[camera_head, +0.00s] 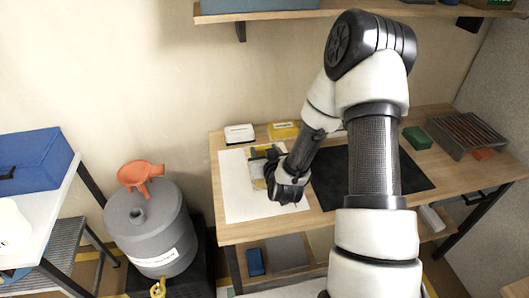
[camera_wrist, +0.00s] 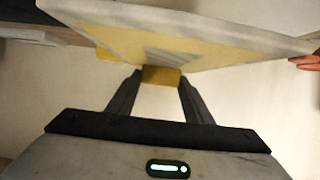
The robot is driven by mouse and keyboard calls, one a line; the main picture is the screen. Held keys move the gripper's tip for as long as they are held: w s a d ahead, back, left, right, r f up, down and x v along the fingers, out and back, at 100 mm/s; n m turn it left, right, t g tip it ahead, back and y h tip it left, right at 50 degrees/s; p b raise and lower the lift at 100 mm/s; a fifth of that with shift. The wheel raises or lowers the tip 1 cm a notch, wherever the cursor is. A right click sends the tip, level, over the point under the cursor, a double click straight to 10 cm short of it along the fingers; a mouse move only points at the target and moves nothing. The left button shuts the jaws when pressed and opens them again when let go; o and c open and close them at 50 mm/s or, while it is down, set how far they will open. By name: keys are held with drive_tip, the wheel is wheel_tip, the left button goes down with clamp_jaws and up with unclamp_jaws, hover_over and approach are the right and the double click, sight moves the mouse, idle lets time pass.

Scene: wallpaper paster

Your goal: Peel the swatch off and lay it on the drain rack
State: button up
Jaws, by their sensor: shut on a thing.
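My gripper (camera_wrist: 160,82) is shut on a small yellow tab (camera_wrist: 161,75) at the edge of a pale board with a yellow face, probably the swatch (camera_wrist: 215,42). In the wrist view the board spans the top, tilted, with a pale border and greyish streaks. I cannot tell whether the swatch is apart from its backing. In the head view, my gripper is over the white sheet (camera_head: 238,200) at the table's left, and the yellowish swatch piece (camera_head: 257,168) shows beside it, partly hidden. The slatted drain rack (camera_head: 467,132) stands at the table's right end.
A black mat (camera_head: 415,178) lies mid-table, partly behind my arm. A green block (camera_head: 417,138) sits left of the rack. A white box (camera_head: 239,134) and a yellow box (camera_head: 284,130) stand at the back.

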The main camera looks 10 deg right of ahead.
drive_tip(key=shift+r, duration=0.25)
wheel_tip(320, 180, up, 7)
drive_tip(key=p, duration=0.4)
idle(0.5)
idle(0.4)
drive_tip(key=s+r+p, duration=0.6)
drive_tip(key=r+p, duration=0.5)
drive_tip(key=r, duration=0.2)
drive_tip(key=shift+s+a+r, duration=0.15)
drive_tip(key=shift+r, duration=0.15)
